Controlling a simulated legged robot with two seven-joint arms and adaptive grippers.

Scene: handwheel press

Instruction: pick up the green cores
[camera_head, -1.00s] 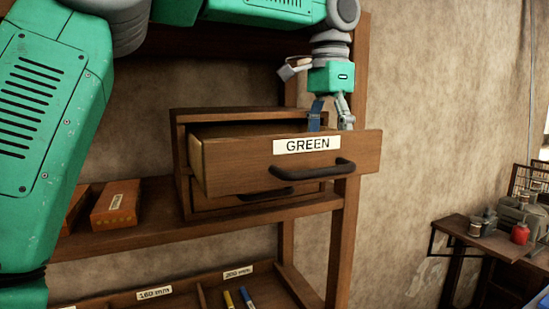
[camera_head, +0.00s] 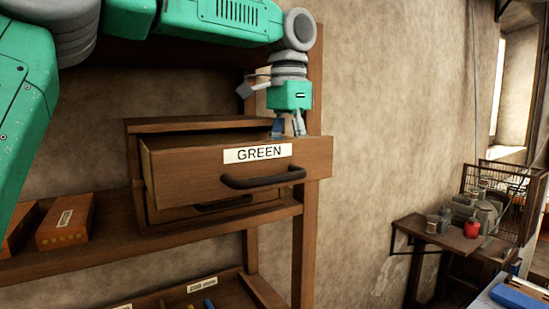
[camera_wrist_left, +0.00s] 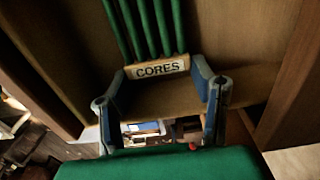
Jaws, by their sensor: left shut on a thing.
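Green cores (camera_wrist_left: 155,28) show in the left wrist view as several long green rods side by side. They run into a wooden holder with a white label reading CORES (camera_wrist_left: 160,69). My left gripper (camera_wrist_left: 160,88) has one finger on each side of this holder and is shut on it. In the head view my left gripper (camera_head: 288,132) reaches down behind the front of the open drawer labelled GREEN (camera_head: 205,180). The drawer front hides the cores and the fingertips there. My right gripper is not in view.
The drawer stands pulled out of a wooden cabinet (camera_head: 150,126) on a shelf, with a dark handle (camera_head: 262,178) in front. A shelf post (camera_head: 306,240) stands close right. Brown boxes (camera_head: 64,222) lie left. A side table (camera_head: 437,232) with jars is far right.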

